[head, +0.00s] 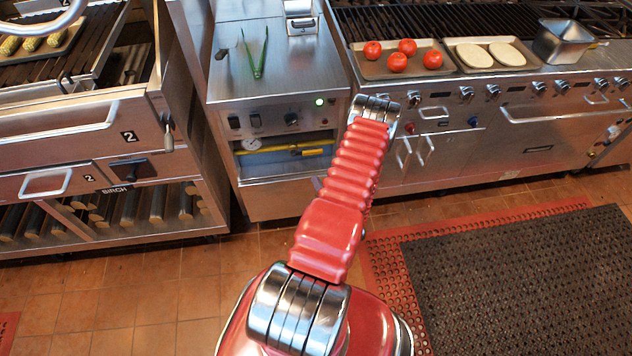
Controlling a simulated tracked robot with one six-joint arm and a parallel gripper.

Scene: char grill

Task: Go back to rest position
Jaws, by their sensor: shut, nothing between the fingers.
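My red ribbed arm rises from my red base at the bottom middle of the head view and leans up and to the right. It ends in view at a chrome joint, which overlaps the front of the steel counters. My gripper does not show in this view, so its fingers cannot be seen. No object is seen held at the visible end of the arm.
Green tongs (256,58) lie on the middle steel counter (285,82). Trays with tomatoes (397,61) and pale rounds (474,55) sit on the right range, beside a steel pan (563,43). A wood-fired grill (80,125) stands left. A black mat (525,285) covers the right floor.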

